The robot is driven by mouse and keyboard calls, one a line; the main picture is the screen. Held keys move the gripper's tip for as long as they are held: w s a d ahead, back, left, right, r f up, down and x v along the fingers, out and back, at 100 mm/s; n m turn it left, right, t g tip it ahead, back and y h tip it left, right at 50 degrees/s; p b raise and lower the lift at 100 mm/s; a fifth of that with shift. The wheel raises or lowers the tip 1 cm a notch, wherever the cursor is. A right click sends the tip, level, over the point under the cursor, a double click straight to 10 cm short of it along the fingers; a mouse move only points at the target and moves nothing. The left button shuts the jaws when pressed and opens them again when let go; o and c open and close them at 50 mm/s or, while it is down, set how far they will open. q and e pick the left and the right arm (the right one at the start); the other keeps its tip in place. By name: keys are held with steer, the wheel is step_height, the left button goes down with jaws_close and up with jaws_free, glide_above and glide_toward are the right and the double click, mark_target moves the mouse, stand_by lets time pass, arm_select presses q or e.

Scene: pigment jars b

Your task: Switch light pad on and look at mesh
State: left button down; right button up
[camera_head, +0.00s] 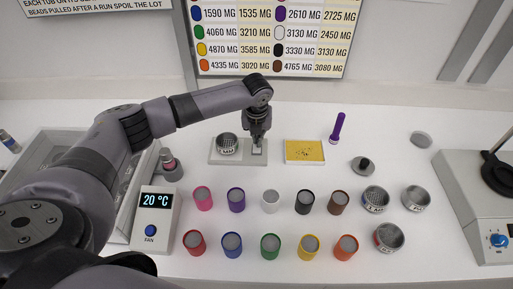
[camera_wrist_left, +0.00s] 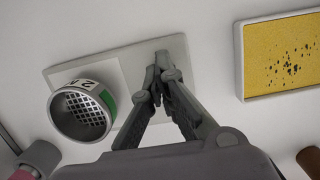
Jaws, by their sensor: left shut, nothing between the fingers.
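The light pad (camera_head: 215,158) is a grey plate on the white table, left of centre in the head view. It also shows in the left wrist view (camera_wrist_left: 176,46). A round mesh sieve (camera_head: 227,143) sits on its left part. In the left wrist view the sieve (camera_wrist_left: 82,111) shows a dark mesh and a green band. My left gripper (camera_head: 258,143) is shut and empty, pointing down at the right end of the pad, where a small switch plate shows partly behind it. In the wrist view its fingertips (camera_wrist_left: 160,62) hide that spot; contact cannot be told. My right gripper is out of view.
A yellow speckled tray (camera_head: 304,152) lies right of the pad. Several coloured jars (camera_head: 270,245) stand in two rows in front. A 20 °C fan box (camera_head: 155,218) stands at left. More sieves (camera_head: 388,237) and a device (camera_head: 480,205) are at right.

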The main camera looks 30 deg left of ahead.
mark_target(257, 149)
arm_select(q)
steer(key=shift+r+p, duration=1.75)
steer(key=shift+p, duration=0.25)
steer(key=shift+r+p, duration=0.35)
steer(key=shift+d+r, duration=0.1)
steer(key=shift+r, duration=0.3)
step_height(257, 149, up, 11)
steer(key=s, duration=0.2)
steer(key=shift+d+f, duration=0.2)
steer(key=shift+d, duration=0.25)
steer(key=shift+s+f, duration=0.1)
steer(key=shift+s, duration=0.05)
